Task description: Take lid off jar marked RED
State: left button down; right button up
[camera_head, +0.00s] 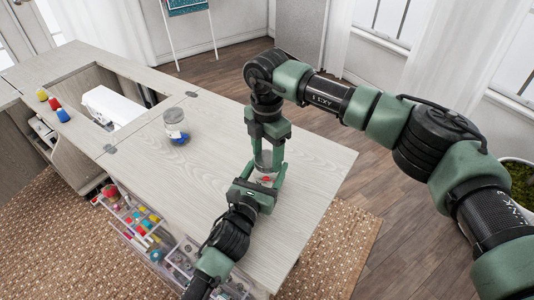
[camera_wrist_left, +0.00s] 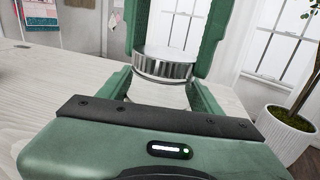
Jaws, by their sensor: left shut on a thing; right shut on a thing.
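A clear glass jar (camera_head: 265,172) with something red inside stands upright on the cabinet top. My left gripper (camera_head: 264,180) comes in low from the front and is shut on the jar's glass body. My right gripper (camera_head: 266,150) points straight down from above and is shut on the jar's lid. In the left wrist view the lid (camera_wrist_left: 165,66) is a silver ribbed metal disc between the right gripper's green fingers, with clear glass below it. I cannot tell whether the lid sits on the rim or is slightly raised. The jar's label is not readable.
Another glass jar (camera_head: 175,125) with blue contents stands left on the cabinet top (camera_head: 215,125). Beyond it are a white sewing machine (camera_head: 112,106) in its recess and several thread spools (camera_head: 62,115). An open clear drawer (camera_head: 150,232) of sewing supplies juts out in front.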

jog(key=n, duration=0.7)
jog(key=shift+n, duration=0.3)
jog(key=n, duration=0.4)
jog(key=shift+n, duration=0.3)
jog(key=n, duration=1.4)
jog(key=shift+r, duration=0.1)
jog(key=n, duration=0.9)
jog(key=shift+n, duration=0.4)
jog(key=n, duration=0.7)
jog(key=shift+n, duration=0.3)
jog(key=shift+w, duration=0.1)
